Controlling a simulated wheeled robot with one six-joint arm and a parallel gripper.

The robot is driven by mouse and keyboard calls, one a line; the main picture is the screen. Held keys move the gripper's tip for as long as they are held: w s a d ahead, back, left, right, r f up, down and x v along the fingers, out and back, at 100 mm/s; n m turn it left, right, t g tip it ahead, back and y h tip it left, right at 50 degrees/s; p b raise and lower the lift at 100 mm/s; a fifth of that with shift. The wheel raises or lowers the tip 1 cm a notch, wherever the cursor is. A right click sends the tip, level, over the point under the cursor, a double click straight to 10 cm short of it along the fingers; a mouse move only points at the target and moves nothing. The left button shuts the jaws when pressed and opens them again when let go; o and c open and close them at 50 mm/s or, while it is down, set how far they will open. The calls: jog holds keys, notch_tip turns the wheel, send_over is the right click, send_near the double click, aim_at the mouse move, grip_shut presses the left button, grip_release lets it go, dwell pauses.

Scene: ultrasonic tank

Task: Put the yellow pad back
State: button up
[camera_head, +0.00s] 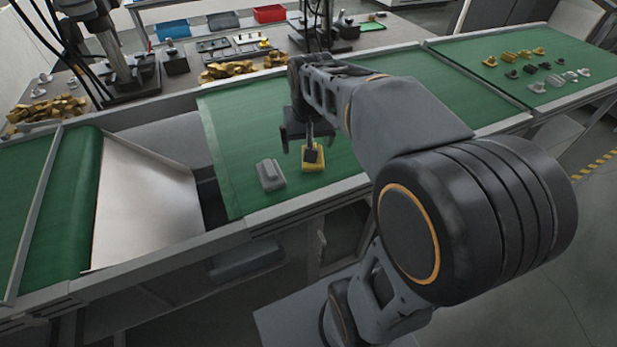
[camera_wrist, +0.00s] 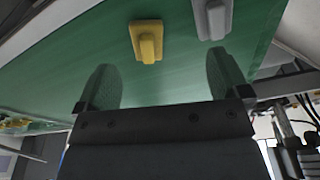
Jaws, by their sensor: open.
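The yellow pad (camera_head: 313,158) lies on the green surface (camera_head: 232,150) near its front edge, and it also shows in the wrist view (camera_wrist: 147,41) with a raised block on top. A grey pad (camera_head: 270,174) of like shape lies to its left in the head view; in the wrist view it is at the upper right (camera_wrist: 213,17). My gripper (camera_head: 297,148) hangs over the green surface close to the yellow pad and partly covers it in the head view. In the wrist view my gripper (camera_wrist: 168,80) has its fingers wide apart and empty, with the yellow pad beyond the fingertips.
A metal chute (camera_head: 145,205) and a gap lie left of the green surface. Several small parts (camera_head: 540,65) sit on the green surface at the far right. Brass-coloured parts (camera_head: 228,70), a blue tray (camera_head: 173,29) and a red tray (camera_head: 269,13) stand on the back bench.

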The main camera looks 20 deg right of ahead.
jog(key=s+a+f+n+t, duration=0.2)
jog(key=s+a, duration=0.2)
jog(key=s, duration=0.6)
jog(key=shift+a+f, duration=0.2)
jog(key=shift+f, duration=0.15)
jog(key=shift+s, duration=0.1)
jog(key=shift+c, duration=0.2)
